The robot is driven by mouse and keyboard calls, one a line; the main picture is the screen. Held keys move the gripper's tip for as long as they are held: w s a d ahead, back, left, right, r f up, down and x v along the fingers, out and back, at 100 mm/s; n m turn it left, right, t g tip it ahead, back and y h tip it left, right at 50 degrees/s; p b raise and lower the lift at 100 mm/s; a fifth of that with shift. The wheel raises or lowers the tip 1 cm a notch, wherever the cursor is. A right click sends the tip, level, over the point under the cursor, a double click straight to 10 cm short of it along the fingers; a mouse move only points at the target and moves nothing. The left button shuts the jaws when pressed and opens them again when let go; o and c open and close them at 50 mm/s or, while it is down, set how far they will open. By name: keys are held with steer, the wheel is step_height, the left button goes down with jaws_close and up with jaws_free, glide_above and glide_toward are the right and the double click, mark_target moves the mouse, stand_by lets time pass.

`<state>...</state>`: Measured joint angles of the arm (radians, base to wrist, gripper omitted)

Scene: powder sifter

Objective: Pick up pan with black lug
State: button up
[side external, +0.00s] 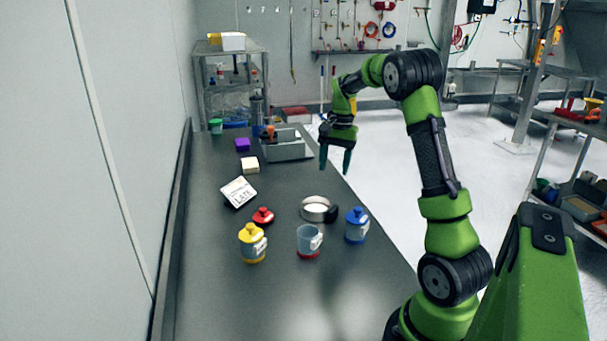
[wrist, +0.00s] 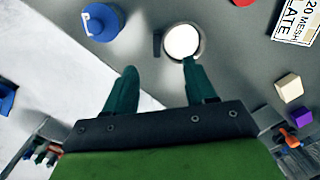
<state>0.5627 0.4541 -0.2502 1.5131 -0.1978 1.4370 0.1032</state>
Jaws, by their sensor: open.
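The pan (side external: 306,209) is a shallow round metal dish with a pale inside, and its black lug (side external: 332,214) sticks out on the right. It stands on the dark table. In the wrist view the pan (wrist: 181,40) is ahead of the fingers, with the lug (wrist: 157,44) on its left side. My gripper (side external: 335,167) is open and empty, pointing down, well above the table and farther back than the pan. In the wrist view my gripper (wrist: 160,68) has one fingertip overlapping the pan's near rim in the picture, without visible contact.
Near the pan stand a blue-lidded jar (side external: 356,226), a clear cup (side external: 308,240), a yellow jar (side external: 252,244) and a red-topped item (side external: 263,215). A label plate (side external: 239,191), cream block (side external: 250,165), purple block (side external: 242,144) and grey bin (side external: 286,148) lie farther back.

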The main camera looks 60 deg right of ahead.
mark_target(332, 208)
steer(key=f, duration=0.5)
steer(key=f+m, duration=0.1)
steer(key=f, duration=0.4)
steer(key=d+f+m, duration=0.1)
steer(key=f, duration=0.4)
steer(key=shift+w+f+g+y, duration=0.3)
steer(key=shift+f, duration=0.1)
jaws_close()
